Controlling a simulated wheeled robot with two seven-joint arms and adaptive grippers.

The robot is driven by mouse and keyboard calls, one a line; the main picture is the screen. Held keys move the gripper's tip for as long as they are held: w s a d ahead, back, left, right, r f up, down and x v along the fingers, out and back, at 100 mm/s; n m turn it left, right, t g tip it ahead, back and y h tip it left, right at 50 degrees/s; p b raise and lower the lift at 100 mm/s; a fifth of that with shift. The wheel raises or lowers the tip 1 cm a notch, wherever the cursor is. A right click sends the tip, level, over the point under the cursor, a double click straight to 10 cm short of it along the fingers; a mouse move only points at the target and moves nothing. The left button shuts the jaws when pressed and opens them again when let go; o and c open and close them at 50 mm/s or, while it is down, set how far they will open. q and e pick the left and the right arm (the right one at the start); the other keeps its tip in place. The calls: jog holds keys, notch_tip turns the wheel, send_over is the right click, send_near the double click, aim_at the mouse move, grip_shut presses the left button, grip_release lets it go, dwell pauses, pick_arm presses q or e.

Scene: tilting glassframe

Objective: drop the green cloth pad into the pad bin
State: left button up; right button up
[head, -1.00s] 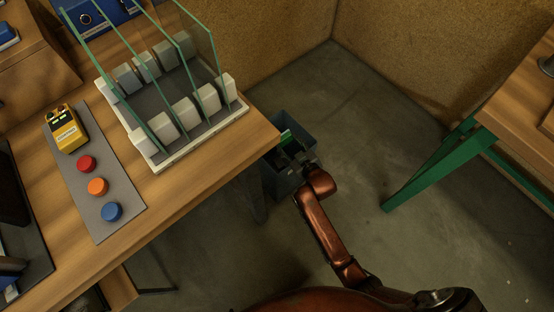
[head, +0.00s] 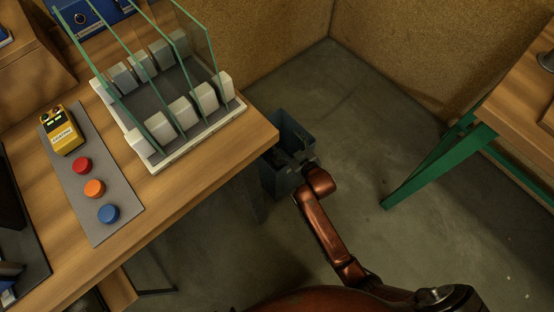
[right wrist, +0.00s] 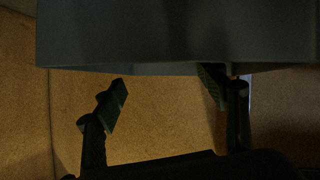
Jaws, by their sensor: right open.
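The pad bin (head: 275,183) is a dark blue-grey open box on the floor beside the bench's right corner. It also fills the top of the right wrist view (right wrist: 180,35). My right gripper (head: 291,158) is at the bin's mouth, with its arm reaching in from the lower right. In the right wrist view its two fingers (right wrist: 165,92) are spread apart with nothing between them. The green cloth pad is not visible in either view now; the bin's bottom is hidden by its walls, my gripper and shadow. My left gripper is not in view.
The wooden bench (head: 190,190) holds a glass rack (head: 200,130) with upright panes, a yellow meter (head: 62,130) and coloured buttons (head: 95,188). A green-legged table (head: 420,172) stands at right. The floor between (head: 370,130) is clear.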

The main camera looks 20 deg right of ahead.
jog(key=a+v, duration=0.1)
jog(key=v, duration=1.1)
jog(key=shift+d, duration=0.45)
